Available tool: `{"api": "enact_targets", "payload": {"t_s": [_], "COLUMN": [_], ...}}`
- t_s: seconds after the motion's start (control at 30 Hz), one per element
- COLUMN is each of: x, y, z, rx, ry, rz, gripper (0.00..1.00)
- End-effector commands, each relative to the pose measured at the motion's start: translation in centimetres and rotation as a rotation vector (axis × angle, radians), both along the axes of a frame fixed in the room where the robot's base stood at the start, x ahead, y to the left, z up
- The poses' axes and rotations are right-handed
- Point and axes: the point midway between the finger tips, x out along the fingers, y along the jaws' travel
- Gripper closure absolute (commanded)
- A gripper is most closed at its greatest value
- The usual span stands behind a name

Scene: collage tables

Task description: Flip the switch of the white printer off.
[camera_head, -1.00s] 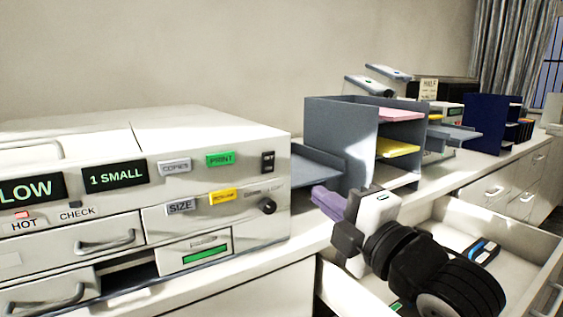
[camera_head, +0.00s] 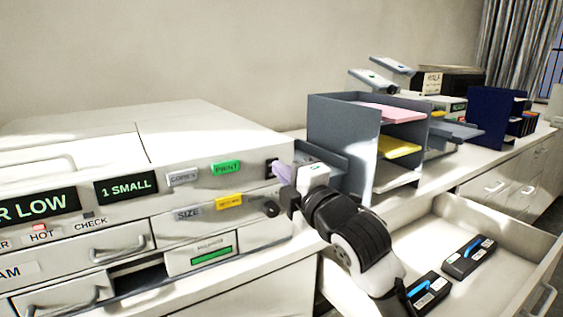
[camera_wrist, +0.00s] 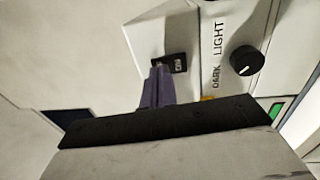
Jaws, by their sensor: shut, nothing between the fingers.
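The white printer (camera_head: 110,150) stands on the counter at the left in the head view. Its small black power switch (camera_head: 272,168) is on the front panel near the right edge. In the wrist view the switch (camera_wrist: 176,63) shows a small label, with my gripper (camera_wrist: 158,68) right in front of its left part. My gripper (camera_head: 277,170) is shut, with purple fingers and nothing between them. Its tips are at or very close to the switch; I cannot tell whether they touch. The fingers partly hide the switch in both views.
A black light/dark knob (camera_wrist: 247,60) sits beside the switch on the panel. A grey paper organizer (camera_head: 343,125) stands to the right on the counter. An open drawer (camera_head: 500,240) with black cartridges (camera_head: 468,258) lies below, under my arm.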

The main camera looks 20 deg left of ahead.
Motion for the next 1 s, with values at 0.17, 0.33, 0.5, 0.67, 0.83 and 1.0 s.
{"api": "enact_targets", "payload": {"t_s": [0.17,0.33,0.5,0.67,0.83,1.0], "x": [0.4,0.4,0.4,0.7,0.6,-0.6], "y": [0.5,0.5,0.6,0.8,0.7,-0.9], "z": [0.1,0.0,0.3,0.2,0.1,-0.2], "rx": [0.001,0.001,-0.015,-0.039,-0.038,-0.036], "ry": [-0.001,-0.001,0.009,0.032,0.031,0.029], "rz": [0.001,0.0,0.001,0.0,0.0,-0.002], "gripper": [1.0,1.0,1.0,1.0,1.0,1.0]}}
